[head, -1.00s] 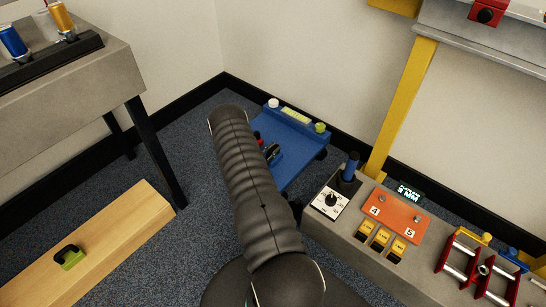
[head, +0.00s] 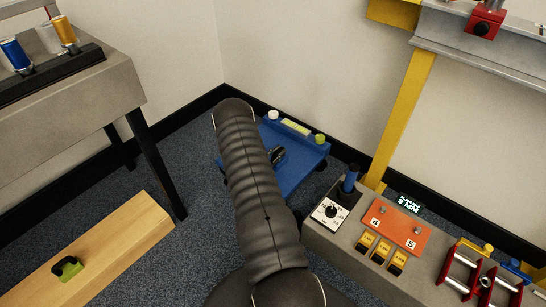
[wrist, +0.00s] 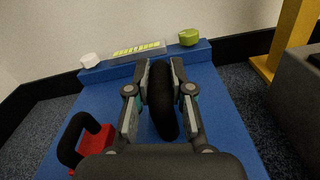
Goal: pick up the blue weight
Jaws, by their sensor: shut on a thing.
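My gripper (wrist: 160,92) is shut on a black loop handle (wrist: 162,110), seen nearly edge-on between the two fingers in the wrist view. The handle stands over a blue platform (wrist: 95,105). No blue weight body under the handle can be told apart from the platform; my wrist and fingers hide part of that area. In the head view my gripper (head: 277,155) shows as a small dark shape beside my arm, over the same platform (head: 305,160).
A red weight with a black handle (wrist: 90,143) stands close left of my gripper. A white knob (wrist: 89,60), a label panel (wrist: 138,52) and a green knob (wrist: 189,37) line the platform's far edge. A grey control bench (head: 325,240) stands to the right, a wooden beam (head: 110,245) left.

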